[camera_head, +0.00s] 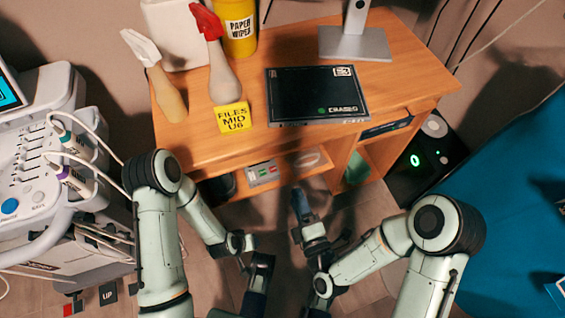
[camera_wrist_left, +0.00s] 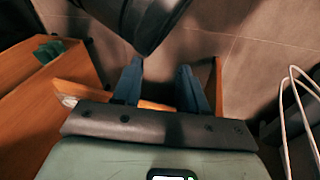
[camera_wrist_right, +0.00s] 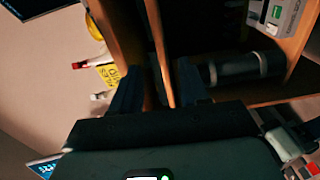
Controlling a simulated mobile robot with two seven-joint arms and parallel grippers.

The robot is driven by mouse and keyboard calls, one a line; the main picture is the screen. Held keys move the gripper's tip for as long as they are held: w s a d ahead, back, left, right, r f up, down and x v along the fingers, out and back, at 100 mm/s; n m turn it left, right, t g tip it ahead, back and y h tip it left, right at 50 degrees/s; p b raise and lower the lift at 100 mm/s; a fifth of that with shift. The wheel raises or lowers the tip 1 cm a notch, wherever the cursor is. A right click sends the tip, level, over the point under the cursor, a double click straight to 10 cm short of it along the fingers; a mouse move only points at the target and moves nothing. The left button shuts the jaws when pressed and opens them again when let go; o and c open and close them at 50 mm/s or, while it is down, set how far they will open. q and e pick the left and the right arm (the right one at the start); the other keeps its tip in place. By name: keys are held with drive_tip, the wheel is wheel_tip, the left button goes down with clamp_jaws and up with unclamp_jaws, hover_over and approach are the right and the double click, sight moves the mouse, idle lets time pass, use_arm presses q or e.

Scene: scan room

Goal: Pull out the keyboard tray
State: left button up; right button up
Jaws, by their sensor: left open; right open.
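The keyboard tray shows in the right wrist view as a thin orange wooden board (camera_wrist_right: 160,50), close under the thicker desk top edge (camera_wrist_right: 107,32). In the head view I cannot clearly separate it from the front of the desk (camera_head: 200,140). My right gripper (camera_head: 301,200) is open, in front of the desk below its front edge. In the right wrist view its two fingers (camera_wrist_right: 157,85) lie on either side of the tray board's edge; I cannot tell if they touch it. My left gripper (camera_head: 260,268) is open and empty, lower and farther from the desk.
A dark panel (camera_head: 317,92), a yellow box (camera_head: 233,117) and bottles stand on the desk. A lower shelf holds a small device (camera_head: 263,173). An ultrasound machine (camera_head: 40,170) stands left, a black computer case (camera_head: 425,155) and blue bed (camera_head: 510,190) right.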

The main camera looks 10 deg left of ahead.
sight(279, 156)
drive_tip(key=b+x, duration=0.1)
drive_tip(key=x, duration=0.5)
drive_tip(key=b+x, duration=0.1)
drive_tip(key=x, duration=0.6)
drive_tip(key=shift+a+r, duration=0.15)
drive_tip(key=shift+r, duration=0.1)
use_arm(q)
drive_tip(key=shift+g, duration=0.7)
drive_tip(key=s+f, duration=0.3)
drive_tip(key=s, duration=0.1)
drive_tip(key=shift+a+f, duration=0.35)
drive_tip(key=shift+f, duration=0.05)
use_arm(e)
clamp_jaws()
